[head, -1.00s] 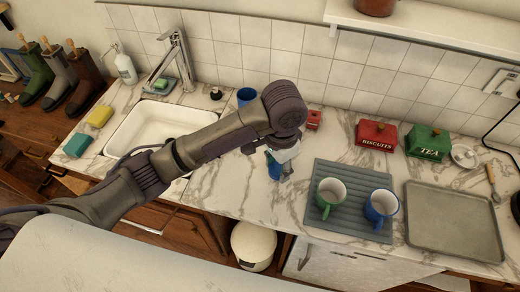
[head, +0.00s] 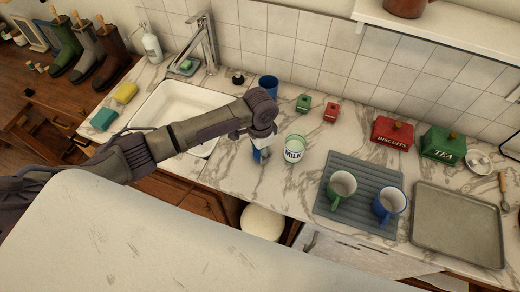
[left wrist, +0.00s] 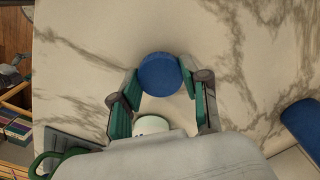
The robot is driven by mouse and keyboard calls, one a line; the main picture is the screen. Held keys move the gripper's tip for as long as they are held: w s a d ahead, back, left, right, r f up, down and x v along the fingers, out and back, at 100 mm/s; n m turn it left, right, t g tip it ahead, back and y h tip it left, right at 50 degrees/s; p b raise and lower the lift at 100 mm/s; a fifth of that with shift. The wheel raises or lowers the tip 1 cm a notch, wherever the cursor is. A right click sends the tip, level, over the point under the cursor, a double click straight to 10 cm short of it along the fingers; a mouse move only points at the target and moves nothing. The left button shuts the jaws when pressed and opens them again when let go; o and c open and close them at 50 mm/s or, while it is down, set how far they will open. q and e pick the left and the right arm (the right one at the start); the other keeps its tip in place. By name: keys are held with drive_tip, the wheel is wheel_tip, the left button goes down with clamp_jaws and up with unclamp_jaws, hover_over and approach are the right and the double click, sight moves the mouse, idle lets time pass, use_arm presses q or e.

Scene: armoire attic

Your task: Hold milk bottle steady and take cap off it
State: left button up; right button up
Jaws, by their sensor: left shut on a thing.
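The milk bottle (head: 294,154), white with the word MILK on it and a pale green top, stands upright on the marble counter. My left gripper (head: 261,157) is just left of the bottle and apart from it. In the left wrist view its two fingers (left wrist: 160,90) are shut on a round blue cap (left wrist: 159,73). A pale rounded thing (left wrist: 152,125) shows below the cap there, partly hidden by the gripper body; I cannot tell whether it is the bottle. My right gripper is not in view.
A blue cup (head: 269,86) stands behind, with a small green block (head: 303,103) and red block (head: 330,112). A grey mat (head: 341,211) with a green mug (head: 341,187) and blue mug (head: 389,204) lies right. The sink (head: 171,106) is left.

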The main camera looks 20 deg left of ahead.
use_arm(q)
drive_tip(key=shift+f, duration=0.25)
drive_tip(key=shift+f, duration=0.2)
drive_tip(key=o, duration=1.3)
drive_tip(key=shift+r, duration=0.15)
